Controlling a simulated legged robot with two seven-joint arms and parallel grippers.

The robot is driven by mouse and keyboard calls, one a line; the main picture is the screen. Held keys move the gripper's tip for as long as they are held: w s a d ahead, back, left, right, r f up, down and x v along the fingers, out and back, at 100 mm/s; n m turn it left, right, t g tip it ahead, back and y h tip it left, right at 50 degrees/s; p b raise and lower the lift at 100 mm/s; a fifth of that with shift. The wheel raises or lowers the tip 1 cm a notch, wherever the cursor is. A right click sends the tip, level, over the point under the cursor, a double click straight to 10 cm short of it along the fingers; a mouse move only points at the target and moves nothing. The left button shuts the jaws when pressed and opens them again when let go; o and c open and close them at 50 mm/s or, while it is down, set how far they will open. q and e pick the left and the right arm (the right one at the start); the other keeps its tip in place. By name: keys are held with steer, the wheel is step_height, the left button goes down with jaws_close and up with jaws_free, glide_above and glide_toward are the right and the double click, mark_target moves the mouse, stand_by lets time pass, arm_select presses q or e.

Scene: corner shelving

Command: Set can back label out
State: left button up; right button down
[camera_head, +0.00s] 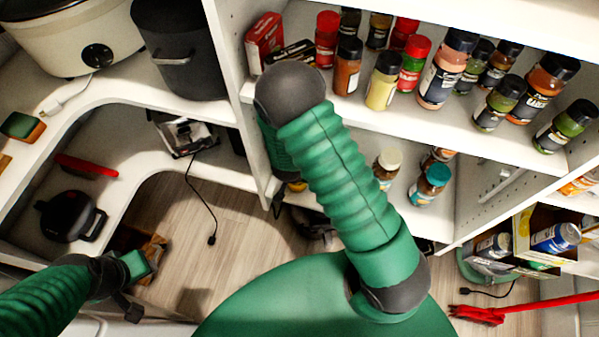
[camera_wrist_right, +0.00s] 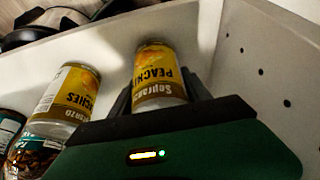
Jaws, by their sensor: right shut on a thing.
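In the right wrist view a yellow-labelled peach can (camera_wrist_right: 160,65) stands between the dark fingers of my right gripper (camera_wrist_right: 158,82), which is shut on it. Its printed label faces the wrist camera and the lettering reads upside down in the picture. Whether its base touches the shelf is hidden. A second peach can (camera_wrist_right: 70,92) stands to its left, outside the fingers. In the head view my right gripper is hidden behind my arm. My left gripper (camera_head: 135,277) is at the lower left, away from the shelves; its opening is unclear.
A white side wall with peg holes (camera_wrist_right: 265,80) is close on the right of the held can. A jar (camera_wrist_right: 30,150) stands at the lower left. In the head view several spice jars (camera_head: 383,80) fill the upper shelf. A cooker (camera_head: 70,35) stands at upper left.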

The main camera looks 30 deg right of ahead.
arm_select(q)
steer(key=shift+a, duration=0.3)
arm_select(e)
steer(key=shift+a+r, duration=0.15)
arm_select(q)
steer(key=shift+d+f, duration=0.15)
arm_select(e)
steer(key=shift+f, duration=0.3)
steer(key=c, duration=0.8)
jaws_free()
steer(key=o, duration=0.4)
